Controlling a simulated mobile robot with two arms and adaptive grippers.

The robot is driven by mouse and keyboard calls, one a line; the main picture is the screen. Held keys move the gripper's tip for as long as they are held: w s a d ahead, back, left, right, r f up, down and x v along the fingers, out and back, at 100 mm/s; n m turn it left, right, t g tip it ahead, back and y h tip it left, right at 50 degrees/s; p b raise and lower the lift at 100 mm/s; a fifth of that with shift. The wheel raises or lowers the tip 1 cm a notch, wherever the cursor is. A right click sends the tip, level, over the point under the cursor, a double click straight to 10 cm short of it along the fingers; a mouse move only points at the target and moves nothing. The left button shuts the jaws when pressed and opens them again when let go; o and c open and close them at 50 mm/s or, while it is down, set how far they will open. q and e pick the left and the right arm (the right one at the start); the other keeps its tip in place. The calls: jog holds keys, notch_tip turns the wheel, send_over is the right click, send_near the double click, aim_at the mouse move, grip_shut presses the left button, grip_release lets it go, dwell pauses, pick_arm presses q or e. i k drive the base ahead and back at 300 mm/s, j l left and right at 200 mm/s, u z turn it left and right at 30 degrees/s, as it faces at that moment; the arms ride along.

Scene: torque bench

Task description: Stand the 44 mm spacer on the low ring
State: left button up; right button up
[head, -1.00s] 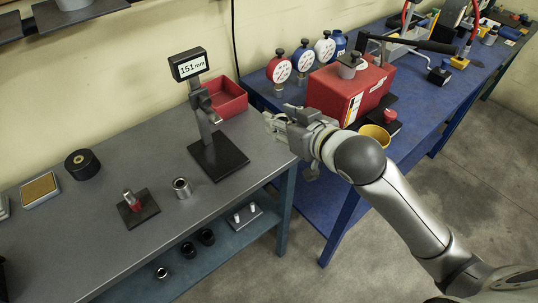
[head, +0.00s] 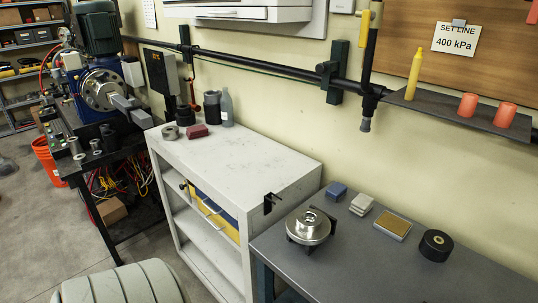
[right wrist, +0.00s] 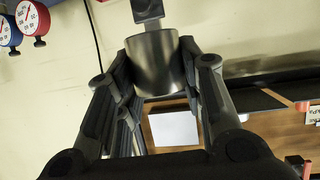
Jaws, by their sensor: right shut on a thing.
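In the right wrist view my right gripper (right wrist: 156,60) is shut on a grey metal cylinder (right wrist: 155,66), which looks like the spacer; its size cannot be read. The cylinder sits between the two fingers, and I cannot tell from this view whether it touches anything beyond. A round silver metal piece (head: 308,224) on dark feet stands on the grey bench in the head view. A short metal ring (head: 170,132) stands on the white cabinet. I cannot tell which, if either, is the low ring. Neither gripper shows in the head view.
The grey bench (head: 370,275) also holds a blue block (head: 336,190), pale blocks (head: 361,203), a brass-topped plate (head: 392,226) and a black cylinder (head: 435,245). The white cabinet (head: 240,165) stands left of it. A shelf (head: 450,115) hangs above. Gauges (right wrist: 30,16) show in the wrist view.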

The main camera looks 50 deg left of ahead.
aim_at(308, 216)
jog(key=j+u, duration=0.35)
jog(key=j, duration=0.25)
jog(key=i+j+u, duration=0.15)
jog(key=j+u, duration=0.25)
jog(key=j, duration=0.15)
